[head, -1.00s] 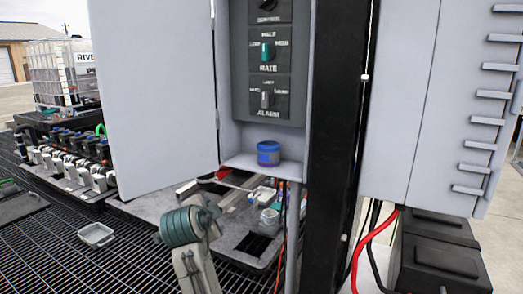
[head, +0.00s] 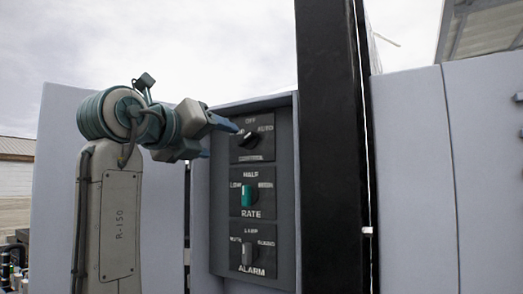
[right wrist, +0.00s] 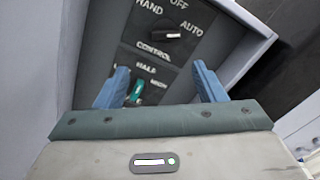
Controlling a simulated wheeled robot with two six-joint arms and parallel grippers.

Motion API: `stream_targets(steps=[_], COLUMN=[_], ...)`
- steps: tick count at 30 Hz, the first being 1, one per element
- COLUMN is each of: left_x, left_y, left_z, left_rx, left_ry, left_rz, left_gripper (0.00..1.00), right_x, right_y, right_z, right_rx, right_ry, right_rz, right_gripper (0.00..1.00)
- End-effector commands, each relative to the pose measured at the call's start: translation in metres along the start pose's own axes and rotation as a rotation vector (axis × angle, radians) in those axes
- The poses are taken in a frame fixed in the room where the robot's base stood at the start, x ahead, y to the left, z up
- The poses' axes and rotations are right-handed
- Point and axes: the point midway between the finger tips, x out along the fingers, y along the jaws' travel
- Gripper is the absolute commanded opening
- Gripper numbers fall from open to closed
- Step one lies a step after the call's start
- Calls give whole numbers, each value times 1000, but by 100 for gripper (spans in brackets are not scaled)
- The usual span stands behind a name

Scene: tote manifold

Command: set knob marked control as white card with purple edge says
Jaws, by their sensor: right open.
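The black knob marked CONTROL (head: 250,139) is the top one on the grey panel; in the right wrist view the knob (right wrist: 165,33) sits below the words HAND, OFF and AUTO. Its handle lies roughly sideways there, with a pale mark toward the AUTO side; the exact setting is hard to tell. My right gripper (head: 218,141) is open, just left of this knob and in front of the panel. Its blue fingers (right wrist: 160,76) are apart and empty, below the knob in the wrist view. No white card with a purple edge shows. My left gripper is out of view.
Below CONTROL are a green RATE knob (head: 248,195) and a grey ALARM knob (head: 247,254). The panel sits in a cabinet with side walls. A black post (head: 336,150) stands close on the right, and a grey door (head: 60,150) is at left.

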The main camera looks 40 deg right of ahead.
Motion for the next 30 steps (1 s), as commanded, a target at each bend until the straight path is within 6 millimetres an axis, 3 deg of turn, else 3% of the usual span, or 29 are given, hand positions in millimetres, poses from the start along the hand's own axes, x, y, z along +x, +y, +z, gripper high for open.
stream_targets(steps=[5,12,15,24,30], left_x=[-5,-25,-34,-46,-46], left_y=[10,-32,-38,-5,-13], left_z=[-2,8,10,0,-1], left_rx=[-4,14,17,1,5], left_ry=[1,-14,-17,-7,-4], left_rz=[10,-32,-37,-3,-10], left_gripper=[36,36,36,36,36], right_x=[4,46,65,101,104], right_y=[-9,-10,-10,-9,-8], right_z=[6,7,7,5,4], right_rx=[28,25,25,25,25], right_ry=[-1,0,1,-2,-2], right_rz=[-10,-12,-12,-8,-7], right_gripper=[64,64,64,64,64])
